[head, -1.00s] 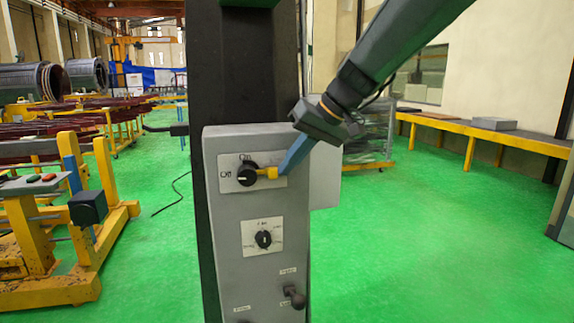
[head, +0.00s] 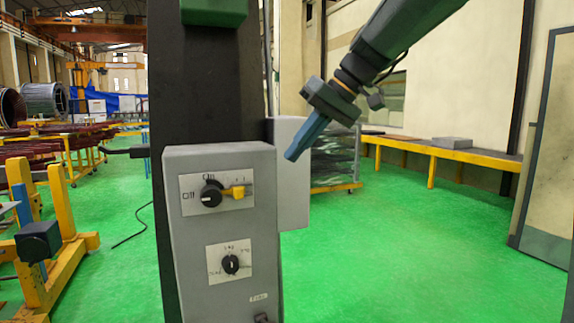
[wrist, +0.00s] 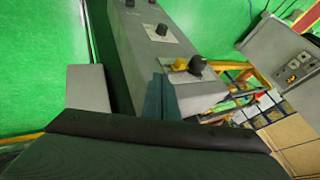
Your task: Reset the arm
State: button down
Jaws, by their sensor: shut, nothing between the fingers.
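My arm comes in from the top right of the head view. My gripper (head: 291,157) has its blue fingers together and empty, pointing down and left. It is apart from the grey control box (head: 178,240), up and to the right of its upper panel. That panel has a black rotary knob (head: 211,196) with a yellow piece (head: 238,192) to its right. In the wrist view my gripper (wrist: 160,78) shows at the middle, with the control box (wrist: 135,45) beyond it and the yellow piece (wrist: 180,64) close to the fingertips in the picture.
A second knob (head: 231,264) sits lower on the box. The box is on a dark column (head: 205,80). A yellow-edged bench (head: 440,152) runs along the right wall, and yellow stands (head: 45,265) are at left. The green floor (head: 400,240) at right is clear.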

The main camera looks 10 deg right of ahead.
jog(key=shift+d+r, duration=0.1)
jog(key=shift+r, duration=0.1)
jog(key=shift+f, duration=0.1)
jog(key=s+d+f+m+g+h, duration=0.1)
jog(key=s+f, duration=0.5)
jog(key=f, duration=0.6)
jog(key=s+d+f+m+h, duration=0.1)
jog(key=s+d+f+h, duration=0.1)
jog(key=s+f, duration=0.5)
jog(key=s+d+f+m+g+h, duration=0.1)
jog(key=s+f, duration=0.6)
jog(key=f, duration=1.1)
jog(key=d+h, duration=0.1)
jog(key=h, duration=0.1)
jog(key=shift+s+d+m+g+h, duration=0.25)
jog(key=shift+d+m+g+h, duration=0.05)
jog(key=shift+d, duration=0.05)
